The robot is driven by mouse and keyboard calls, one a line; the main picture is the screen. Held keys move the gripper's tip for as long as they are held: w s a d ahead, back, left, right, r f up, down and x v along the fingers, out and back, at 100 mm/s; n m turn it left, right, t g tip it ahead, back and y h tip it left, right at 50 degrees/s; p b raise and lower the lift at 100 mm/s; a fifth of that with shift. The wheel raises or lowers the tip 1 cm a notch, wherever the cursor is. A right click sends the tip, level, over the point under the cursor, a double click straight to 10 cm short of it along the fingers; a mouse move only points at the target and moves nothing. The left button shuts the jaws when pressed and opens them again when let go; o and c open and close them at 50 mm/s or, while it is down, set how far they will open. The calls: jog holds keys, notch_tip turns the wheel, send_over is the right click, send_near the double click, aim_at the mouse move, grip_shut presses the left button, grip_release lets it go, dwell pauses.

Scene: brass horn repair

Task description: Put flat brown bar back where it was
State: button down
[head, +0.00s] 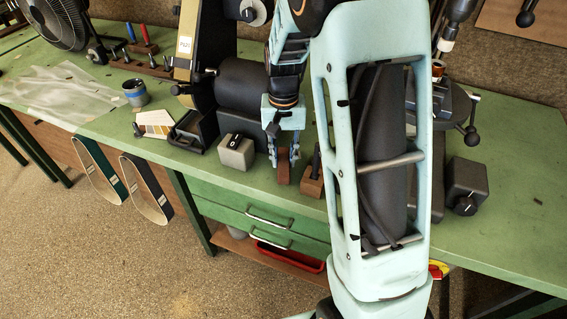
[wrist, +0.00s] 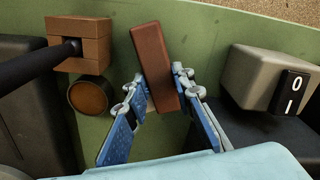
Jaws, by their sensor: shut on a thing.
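The flat brown bar (head: 283,168) is a reddish-brown, narrow block near the bench's front edge in the head view. My gripper (head: 285,150) points down at it from above. In the wrist view, the bar (wrist: 154,62) stands between the two blue fingers of my gripper (wrist: 157,92), slightly tilted in the picture, and the fingertips press on its long sides. The gripper is shut on it. I cannot tell whether its lower face touches the green bench top (head: 230,181).
A grey switch box (head: 236,152) stands left of the bar; it also shows at right in the wrist view (wrist: 268,75). A brown wooden block (head: 312,184) with a dark rod stands close on the right. A black machine with a roller (head: 243,92) is behind.

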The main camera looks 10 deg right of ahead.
aim_at(283, 159)
jog(key=shift+f, duration=0.45)
jog(key=shift+f, duration=0.15)
jog(key=c, duration=1.7)
grip_release()
jog(key=shift+o, duration=0.2)
notch_tip(283, 159, up, 12)
jog(key=shift+p, duration=0.3)
jog(key=shift+r, duration=0.2)
